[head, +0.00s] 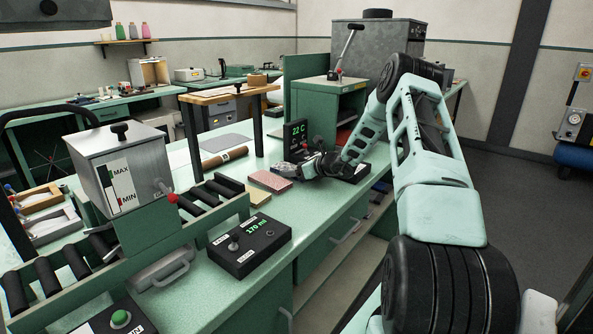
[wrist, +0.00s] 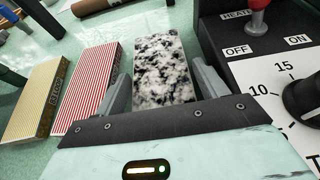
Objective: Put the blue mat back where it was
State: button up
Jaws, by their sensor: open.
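I see no clearly blue mat in either view. A flat grey-blue sheet (head: 226,143) lies on the green bench; I cannot tell whether it is the mat. My gripper (head: 300,171) is low over the bench. In the wrist view my gripper (wrist: 163,88) is open, with one finger on each side of a black-and-white speckled block (wrist: 165,65). I cannot tell whether the fingers touch it. A red-and-white striped block (wrist: 88,90) lies left of it, and a yellow block (wrist: 35,98) further left.
A control box (wrist: 265,75) with a red-knobbed lever and dial stands close on the right. A brown roll (head: 224,156) lies behind the blocks. A 22 C display (head: 296,133) stands beyond my gripper. A 170 ml box (head: 249,244) sits nearer, before the roller rack (head: 215,205).

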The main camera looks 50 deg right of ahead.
jog(key=b+v, duration=0.2)
jog(key=v, duration=1)
dwell(0.3)
